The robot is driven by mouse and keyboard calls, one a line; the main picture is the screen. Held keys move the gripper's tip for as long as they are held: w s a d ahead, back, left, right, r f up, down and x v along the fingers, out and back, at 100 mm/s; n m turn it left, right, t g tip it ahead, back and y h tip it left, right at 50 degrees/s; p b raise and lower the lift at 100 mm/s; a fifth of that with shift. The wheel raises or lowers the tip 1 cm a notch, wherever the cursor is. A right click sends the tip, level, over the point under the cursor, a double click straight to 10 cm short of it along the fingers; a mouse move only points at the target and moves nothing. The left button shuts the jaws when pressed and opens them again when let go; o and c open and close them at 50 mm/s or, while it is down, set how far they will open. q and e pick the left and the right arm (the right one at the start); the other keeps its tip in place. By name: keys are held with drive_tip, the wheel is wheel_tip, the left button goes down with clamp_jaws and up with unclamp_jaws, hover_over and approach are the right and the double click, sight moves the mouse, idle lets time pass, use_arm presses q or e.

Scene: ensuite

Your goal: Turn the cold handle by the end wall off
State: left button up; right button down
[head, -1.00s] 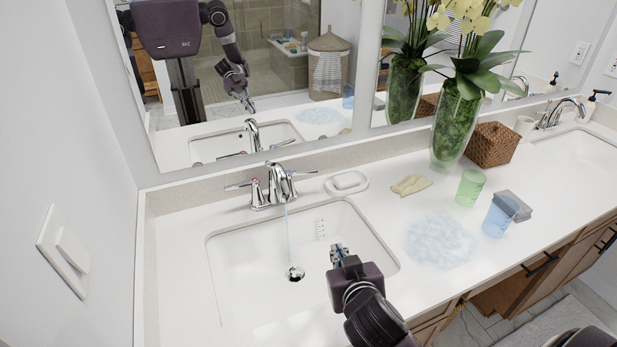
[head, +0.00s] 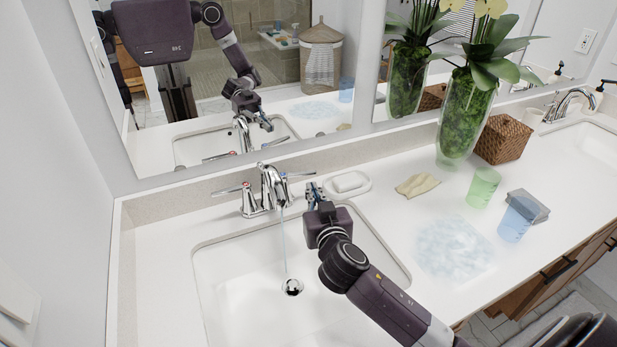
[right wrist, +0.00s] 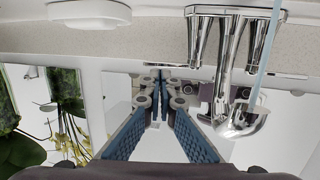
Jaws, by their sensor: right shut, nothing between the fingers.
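The chrome faucet (head: 268,190) stands behind the left sink, close to the left wall. A thin stream of water (head: 283,240) runs from its spout. The right-hand lever (head: 297,175) has a blue mark and points to the right; the left-hand lever (head: 228,191) has a red mark. My right gripper (head: 313,188) is shut and empty, just right of the blue-marked lever; I cannot tell whether they touch. In the right wrist view, the shut fingers (right wrist: 162,80) are beside the faucet (right wrist: 233,60), which appears upside down. My left gripper is not in view.
A white soap dish (head: 348,184) is close to the right of my gripper. The mirror (head: 250,60) rises behind the counter. A cloth (head: 417,185), green cup (head: 483,187), blue cup (head: 518,218) and plant vase (head: 465,120) stand farther right.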

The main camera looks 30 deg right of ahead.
sight(310, 174)
drive_tip(key=p+x, duration=0.1)
drive_tip(key=x, duration=0.3)
drive_tip(key=shift+w+d, duration=0.1)
drive_tip(key=shift+w, duration=0.15)
drive_tip(key=shift+w+d+f, duration=0.1)
drive_tip(key=shift+w+f, duration=0.05)
drive_tip(key=shift+w, duration=0.25)
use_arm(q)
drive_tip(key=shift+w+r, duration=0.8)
use_arm(e)
drive_tip(key=shift+w+d+n+y, duration=0.45)
drive_tip(key=shift+n+y, duration=0.25)
drive_tip(key=shift+y, duration=0.2)
drive_tip(key=shift+w+d, duration=0.2)
drive_tip(key=shift+w, duration=0.15)
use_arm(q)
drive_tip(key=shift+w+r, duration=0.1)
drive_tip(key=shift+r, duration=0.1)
use_arm(e)
drive_tip(key=shift+s, duration=0.15)
